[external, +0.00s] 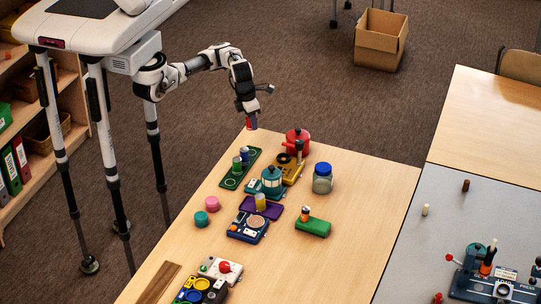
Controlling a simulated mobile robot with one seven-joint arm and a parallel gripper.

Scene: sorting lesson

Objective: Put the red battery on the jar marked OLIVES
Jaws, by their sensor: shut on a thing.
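My gripper (247,110) is shut on the red battery (252,123), a small cylinder with a purplish side. It holds the battery below its fingers, near the far left corner of the table. A jar (322,183) with a blue lid (323,169) stands upright on the table, to the right of and nearer than my gripper. Any lettering on the jar is too small to read, so I cannot tell whether it is marked OLIVES.
Between gripper and jar stand a red pot (297,139) and a yellow device (288,167). A green tray (232,180) with small cylinders, a teal kettle-like thing (271,181), a purple tray (271,212) and a green block (313,228) stand nearby. The table's right side is clear.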

